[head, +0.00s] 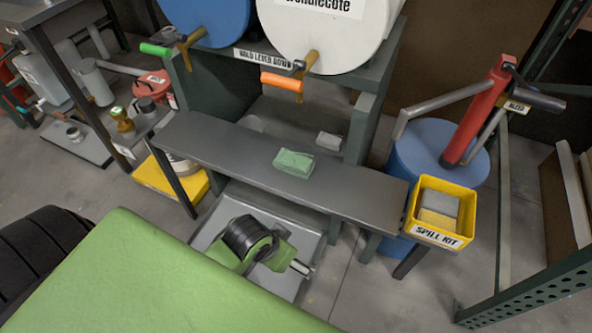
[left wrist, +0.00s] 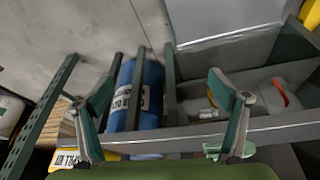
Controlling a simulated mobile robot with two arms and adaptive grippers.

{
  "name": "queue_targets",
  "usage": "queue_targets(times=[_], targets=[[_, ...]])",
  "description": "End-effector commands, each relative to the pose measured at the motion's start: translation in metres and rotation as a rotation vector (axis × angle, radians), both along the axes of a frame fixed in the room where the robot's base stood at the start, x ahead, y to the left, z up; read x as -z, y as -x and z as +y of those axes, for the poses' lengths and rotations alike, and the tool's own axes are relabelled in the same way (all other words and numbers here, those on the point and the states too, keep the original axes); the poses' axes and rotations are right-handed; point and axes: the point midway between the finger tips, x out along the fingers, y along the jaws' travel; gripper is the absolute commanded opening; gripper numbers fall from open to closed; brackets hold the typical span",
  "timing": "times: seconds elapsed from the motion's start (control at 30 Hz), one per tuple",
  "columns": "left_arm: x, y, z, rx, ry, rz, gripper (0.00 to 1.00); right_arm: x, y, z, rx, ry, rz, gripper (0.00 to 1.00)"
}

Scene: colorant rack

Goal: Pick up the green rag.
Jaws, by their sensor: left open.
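The green rag (head: 294,162) is pale green and folded. It lies on the grey bench (head: 230,150) in the middle of the head view, below the orange lever. My left gripper (left wrist: 163,84) shows in the left wrist view with its two teal-padded fingers wide apart and nothing between them. A small pale green patch (left wrist: 213,149) beside the right finger there may be the rag, partly hidden; I cannot be sure. The fingers of my left gripper do not show clearly in the head view. My right gripper is in neither view.
A yellow spill kit bin (head: 442,211) is at the bench's right end, near a blue drum (head: 440,155) with a red pump. A small grey block (head: 329,141) is behind the rag. Two drums (head: 325,35) with levers are above the bench.

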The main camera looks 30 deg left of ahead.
Motion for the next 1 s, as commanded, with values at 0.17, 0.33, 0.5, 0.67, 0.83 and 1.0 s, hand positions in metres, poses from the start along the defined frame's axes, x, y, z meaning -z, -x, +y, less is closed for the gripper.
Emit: queue_targets(times=[0.17,0.33,0.5,0.67,0.83,1.0], targets=[[-0.052,-0.048,-0.016,0.056,0.041,-0.071,0.89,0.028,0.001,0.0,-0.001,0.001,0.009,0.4],[-0.081,-0.083,-0.015,0.066,0.045,-0.08,0.89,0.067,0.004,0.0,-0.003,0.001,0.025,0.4],[-0.106,-0.116,0.005,0.025,0.021,-0.069,0.89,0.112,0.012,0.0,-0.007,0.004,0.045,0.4],[-0.134,-0.146,0.037,-0.064,-0.009,-0.056,0.89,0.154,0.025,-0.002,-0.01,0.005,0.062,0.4],[-0.161,-0.167,0.072,-0.176,-0.027,-0.045,0.89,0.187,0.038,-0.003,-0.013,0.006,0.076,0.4],[-0.176,-0.176,0.091,-0.243,-0.03,-0.038,0.89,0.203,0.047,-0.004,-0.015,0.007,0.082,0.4]])
